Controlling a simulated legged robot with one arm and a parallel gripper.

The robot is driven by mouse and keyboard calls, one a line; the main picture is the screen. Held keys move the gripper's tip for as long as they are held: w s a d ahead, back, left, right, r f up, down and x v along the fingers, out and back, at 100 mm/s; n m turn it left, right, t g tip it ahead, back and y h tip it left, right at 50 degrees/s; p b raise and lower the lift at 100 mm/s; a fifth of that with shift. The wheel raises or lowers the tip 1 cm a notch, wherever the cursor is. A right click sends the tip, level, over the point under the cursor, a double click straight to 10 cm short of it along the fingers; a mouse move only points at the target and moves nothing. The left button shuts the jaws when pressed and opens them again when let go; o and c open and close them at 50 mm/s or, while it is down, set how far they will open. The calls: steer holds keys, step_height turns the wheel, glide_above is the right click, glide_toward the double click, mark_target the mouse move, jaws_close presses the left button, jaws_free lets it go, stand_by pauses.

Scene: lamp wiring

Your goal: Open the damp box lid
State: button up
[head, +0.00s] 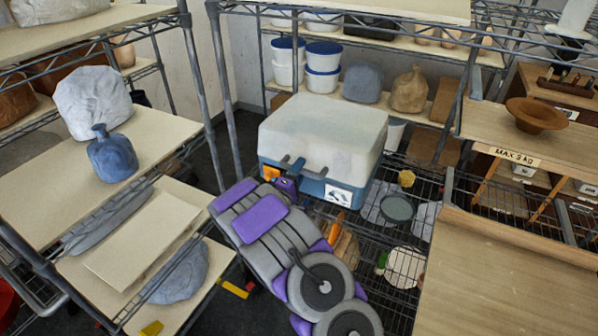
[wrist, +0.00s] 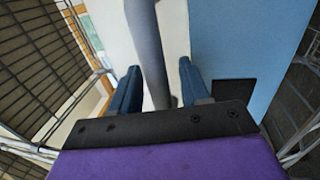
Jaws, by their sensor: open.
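The damp box (head: 322,140) is a blue box with a pale grey-white lid (head: 325,118). It stands on the wire rack in the middle of the head view, and its lid looks shut. My gripper (head: 291,166) is at the box's front, near a grey handle. In the wrist view, my open gripper (wrist: 157,82) has its two dark blue fingers on either side of a grey bar (wrist: 150,45), which looks like the handle. The pale lid and blue wall of the box fill the background there. Contact between the fingers and the bar cannot be told.
White tubs with blue lids (head: 322,70) and clay pieces (head: 409,90) stand on the shelf behind. A blue vase (head: 112,155) is on the left shelf. A wooden worktop (head: 520,275) is at right. Small items, including a grey-green disc (head: 397,208), lie on the rack right of my arm.

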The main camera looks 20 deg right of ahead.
steer(key=shift+c, duration=0.3)
jaws_close()
steer(key=shift+r, duration=0.1)
